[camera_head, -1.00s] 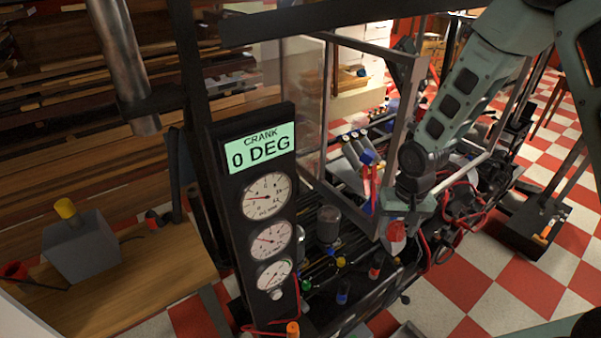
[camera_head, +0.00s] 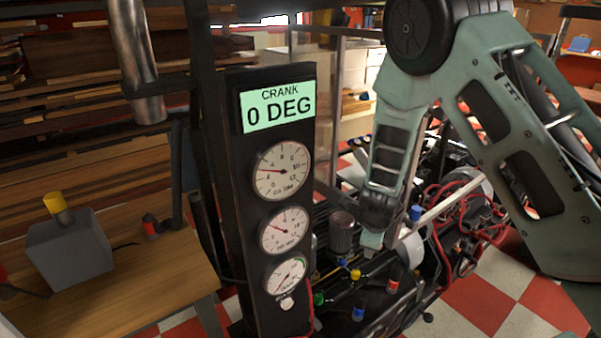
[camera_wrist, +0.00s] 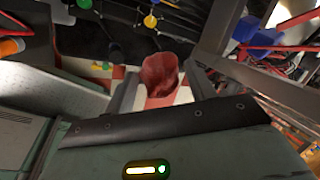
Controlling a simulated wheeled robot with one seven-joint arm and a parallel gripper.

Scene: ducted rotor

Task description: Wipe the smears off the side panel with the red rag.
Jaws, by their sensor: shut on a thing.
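My gripper (camera_head: 372,236) points down over the machine, just right of the gauge panel, and is partly hidden by my arm in the head view. In the wrist view my gripper (camera_wrist: 160,84) is shut on the red rag (camera_wrist: 160,70), which shows bunched between the fingers. The rag cannot be made out in the head view. A clear upright panel (camera_head: 328,75) in a grey frame stands behind the gauge panel; I cannot tell whether it is the side panel. No smears can be made out.
The black gauge panel (camera_head: 240,200) reads "CRANK 0 DEG" and stands close to my gripper's left. A motor-like cylinder (camera_head: 342,232) and coloured fittings (camera_head: 358,313) lie around the gripper. Red cables (camera_head: 468,215) run at the right. A wooden bench (camera_head: 150,275) stands at the left.

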